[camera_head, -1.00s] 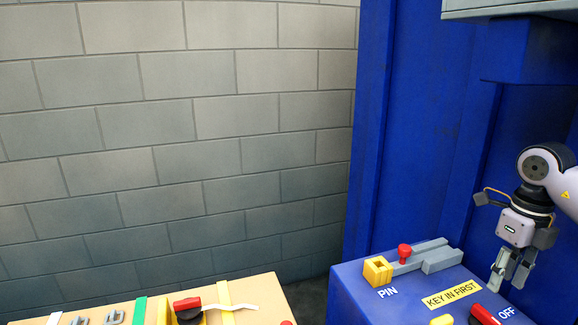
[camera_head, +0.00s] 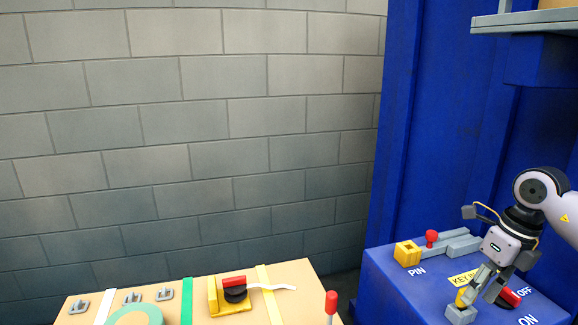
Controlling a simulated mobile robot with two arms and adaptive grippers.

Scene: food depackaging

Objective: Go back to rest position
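My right gripper (camera_head: 481,291) is at the right, low over the top of the blue console (camera_head: 385,288). Its fingers point down and to the left, look a little apart, and nothing shows held between them. The fingers overlap a yellow part (camera_head: 461,297) and stand close to a grey block (camera_head: 461,314) on the console; I cannot tell whether they touch. A red-handled switch (camera_head: 509,298) marked OFF and ON is just right of the fingers. My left gripper is out of view.
The console also has a yellow socket (camera_head: 407,254) marked PIN and a red knob (camera_head: 431,238). A tan bench (camera_head: 190,300) at lower left has clips, a green ring (camera_head: 137,315), a red-black switch (camera_head: 235,290) and a red-topped lever (camera_head: 331,302). A grey shelf (camera_head: 525,22) overhangs upper right.

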